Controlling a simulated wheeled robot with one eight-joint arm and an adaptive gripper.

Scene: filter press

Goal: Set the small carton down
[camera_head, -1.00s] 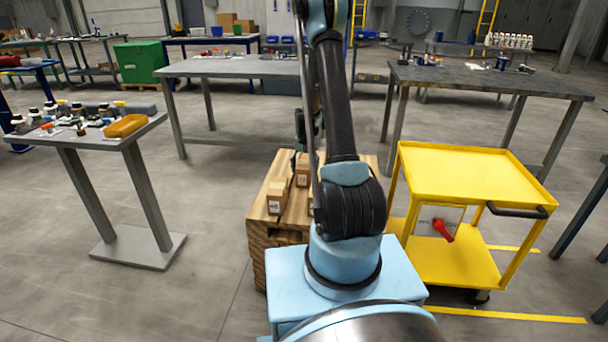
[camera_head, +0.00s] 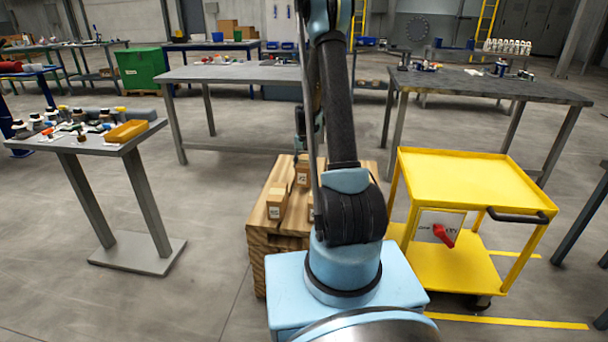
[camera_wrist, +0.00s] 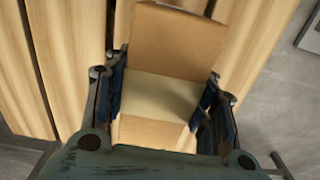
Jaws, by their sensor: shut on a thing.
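In the wrist view my gripper (camera_wrist: 162,92) is shut on a small brown carton (camera_wrist: 170,42). A paler band crosses the carton between the two fingers. Wooden slats (camera_wrist: 70,60) lie below it, and I cannot tell whether the carton touches them. The palm hides the carton's near end. In the head view my arm largely hides the gripper, which hangs over the far part of a low wooden stack (camera_head: 262,240). Small labelled cartons stand on that stack, one at the front left (camera_head: 277,200) and one farther back (camera_head: 302,172). Another is partly behind my arm.
A yellow cart (camera_head: 470,180) with a red-handled thing (camera_head: 444,236) on its lower shelf stands close on the right. A grey stand (camera_head: 95,142) with an orange tray (camera_head: 127,131) is on the left. Workbenches (camera_head: 235,74) stand behind. Floor is clear between stand and stack.

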